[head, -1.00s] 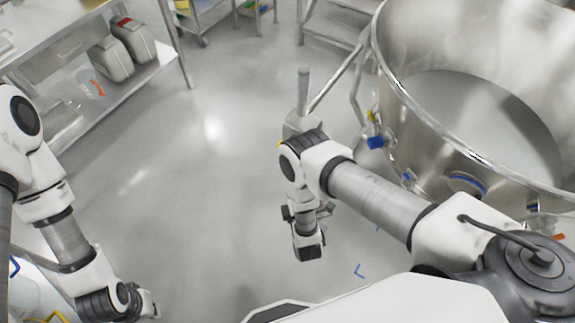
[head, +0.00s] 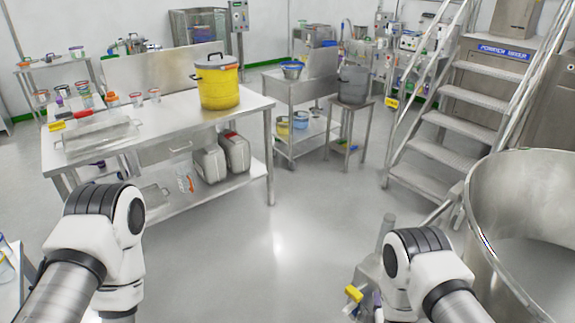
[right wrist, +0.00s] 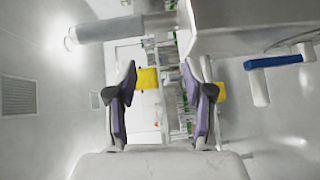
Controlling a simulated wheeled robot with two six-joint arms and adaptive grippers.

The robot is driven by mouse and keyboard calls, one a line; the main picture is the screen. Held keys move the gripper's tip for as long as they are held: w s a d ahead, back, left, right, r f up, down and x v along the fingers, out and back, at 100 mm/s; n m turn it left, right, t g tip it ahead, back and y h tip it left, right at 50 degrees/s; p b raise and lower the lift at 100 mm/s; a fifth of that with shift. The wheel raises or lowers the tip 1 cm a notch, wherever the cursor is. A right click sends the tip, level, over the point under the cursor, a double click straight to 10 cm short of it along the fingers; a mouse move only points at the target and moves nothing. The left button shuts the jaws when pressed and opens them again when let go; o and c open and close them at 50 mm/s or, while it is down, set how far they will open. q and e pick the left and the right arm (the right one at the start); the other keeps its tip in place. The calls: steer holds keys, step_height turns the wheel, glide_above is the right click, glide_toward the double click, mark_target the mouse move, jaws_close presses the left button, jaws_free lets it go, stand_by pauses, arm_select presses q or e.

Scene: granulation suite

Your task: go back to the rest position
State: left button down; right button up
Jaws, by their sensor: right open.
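My right gripper (right wrist: 160,95) shows in the right wrist view with its two purple-padded fingers apart and nothing held between them. In the head view my right arm is at the lower right, bent, beside the large steel vessel, and its gripper is mostly hidden behind the arm. My left arm is at the lower left of the head view, in front of the steel table. Its gripper is below the picture and out of view.
A steel table (head: 165,128) at left bears a yellow bucket (head: 218,85) and several small containers. Two grey jerrycans stand on its lower shelf. Steel steps (head: 460,110) and the open vessel (head: 530,175) are at right. The floor (head: 265,255) between is clear.

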steer(key=s+f+m+g+y, duration=0.1)
steer(key=s+f+m+g, duration=0.2)
steer(key=s+m+g, duration=0.4)
steer(key=s+f+m+g+y+b, duration=0.1)
steer(key=s+f+m+g, duration=0.3)
steer(key=s, duration=2.1)
steer(key=m+g+y, duration=0.1)
steer(key=m+g, duration=0.3)
steer(key=g, duration=0.1)
steer(key=shift+m+g, duration=0.3)
steer(key=shift+g, duration=0.1)
